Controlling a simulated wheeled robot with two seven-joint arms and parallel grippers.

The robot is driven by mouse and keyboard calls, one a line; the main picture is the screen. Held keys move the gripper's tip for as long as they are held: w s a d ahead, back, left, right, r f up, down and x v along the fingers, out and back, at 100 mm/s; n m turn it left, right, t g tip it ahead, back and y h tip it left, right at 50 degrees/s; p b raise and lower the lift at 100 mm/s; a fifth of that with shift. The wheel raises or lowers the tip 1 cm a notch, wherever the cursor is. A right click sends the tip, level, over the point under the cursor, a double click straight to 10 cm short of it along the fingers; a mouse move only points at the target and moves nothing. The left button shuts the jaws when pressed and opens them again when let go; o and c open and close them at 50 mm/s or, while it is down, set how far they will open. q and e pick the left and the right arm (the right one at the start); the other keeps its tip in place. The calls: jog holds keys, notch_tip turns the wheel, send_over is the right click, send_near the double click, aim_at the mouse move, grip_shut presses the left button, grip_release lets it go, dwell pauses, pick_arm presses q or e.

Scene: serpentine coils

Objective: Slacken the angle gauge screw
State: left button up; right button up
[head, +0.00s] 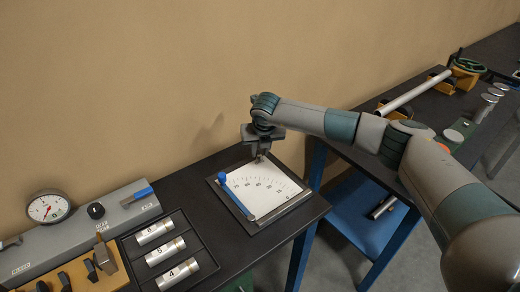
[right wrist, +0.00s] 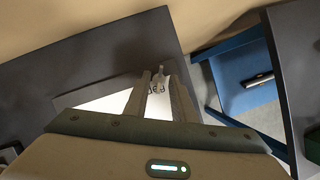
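The angle gauge (head: 262,190) is a white plate with a printed scale in a dark frame, lying on the dark bench. A blue arm with a blue knob (head: 222,177) runs along its left side. My right gripper (head: 259,157) is at the plate's far edge, pointing down. In the right wrist view its two fingers (right wrist: 161,88) are apart. A small grey metal piece, apparently the screw (right wrist: 157,82), shows between the fingertips; contact with them cannot be told. In the head view the gripper hides it. My left gripper is out of view.
Left of the gauge a tray (head: 187,216) holds numbered metal cylinders. A grey dial instrument (head: 100,222) stands behind it. The wall is close behind the bench. A second bench (head: 440,110) with a metal rod and a blue lower shelf (head: 362,215) is at right.

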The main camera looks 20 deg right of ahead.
grip_shut()
jog(key=shift+s, duration=0.1)
